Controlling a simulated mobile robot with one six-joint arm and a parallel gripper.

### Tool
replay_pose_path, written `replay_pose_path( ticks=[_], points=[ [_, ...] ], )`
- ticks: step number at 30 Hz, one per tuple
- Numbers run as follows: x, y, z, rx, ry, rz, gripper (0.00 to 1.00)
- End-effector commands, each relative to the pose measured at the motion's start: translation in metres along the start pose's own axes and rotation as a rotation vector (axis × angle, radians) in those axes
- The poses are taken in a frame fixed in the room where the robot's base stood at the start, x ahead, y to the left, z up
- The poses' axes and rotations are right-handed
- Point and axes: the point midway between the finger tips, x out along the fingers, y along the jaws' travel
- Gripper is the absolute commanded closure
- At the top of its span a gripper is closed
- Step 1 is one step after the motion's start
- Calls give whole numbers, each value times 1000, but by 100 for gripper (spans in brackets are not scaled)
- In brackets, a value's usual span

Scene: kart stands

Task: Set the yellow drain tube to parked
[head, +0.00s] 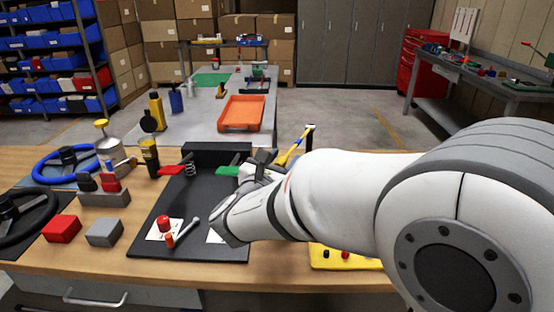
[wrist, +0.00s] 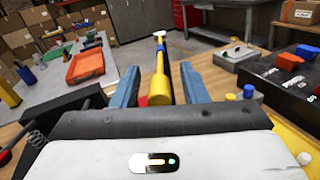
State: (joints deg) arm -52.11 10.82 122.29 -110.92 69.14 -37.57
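The yellow drain tube (wrist: 160,84) stands between the two blue fingers of my gripper (wrist: 160,70) in the wrist view, with a gap showing on each side. My gripper is open around it and does not appear to touch it. The tube has a blue band and a pale tip higher up. In the head view, the tube (head: 293,149) leans up to the right behind my arm, its tip pale and dark. My gripper (head: 262,166) is beside its lower part there. The tube's base is hidden by my arm and gripper.
A black board (head: 180,210) with a red lever (head: 170,170) and a green lever (head: 228,171) lies left of my gripper. A yellow tray (head: 345,262) is partly under my arm. An orange tray (head: 242,114) sits on the grey table behind.

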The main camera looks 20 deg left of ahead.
Motion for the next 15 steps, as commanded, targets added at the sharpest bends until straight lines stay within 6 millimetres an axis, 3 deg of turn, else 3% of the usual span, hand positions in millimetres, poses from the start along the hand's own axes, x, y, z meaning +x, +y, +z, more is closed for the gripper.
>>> replay_pose_path(
  ticks=[15],
  points=[
    [-1,0,0,0,0,1,100]
  ],
)
